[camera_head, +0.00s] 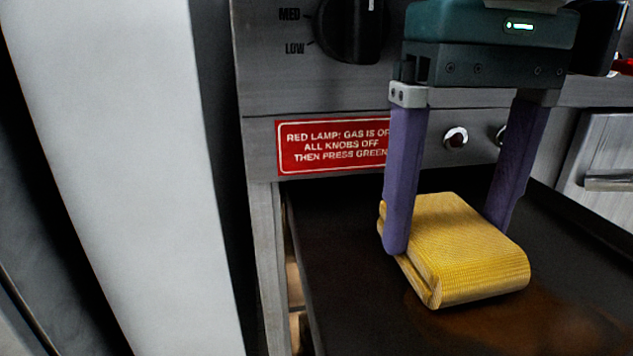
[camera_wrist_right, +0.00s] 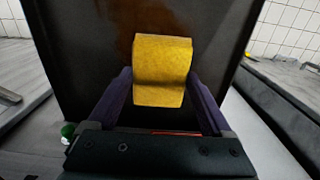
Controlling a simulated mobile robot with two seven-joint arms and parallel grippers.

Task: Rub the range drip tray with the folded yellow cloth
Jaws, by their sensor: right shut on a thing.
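The folded yellow cloth (camera_head: 455,245) is held between the purple fingers of my right gripper (camera_head: 445,225) in the head view. Its lower face is at the dark drip tray (camera_head: 340,235), and I cannot tell for sure whether it presses on it. A brown stain (camera_head: 520,320) lies on the tray in front of the cloth. In the right wrist view the cloth (camera_wrist_right: 162,70) sits between the fingers, with the brown stain (camera_wrist_right: 128,40) beside and beyond it on the tray (camera_wrist_right: 85,50). My left gripper is not in view.
The range front with a black knob (camera_head: 348,30) and a red sign (camera_head: 333,146) rises behind the tray. Two small buttons or lamps, one here (camera_head: 455,138), sit near my fingers. A pale upright panel (camera_head: 130,170) stands at the left. A metal handle (camera_head: 608,183) is at the right.

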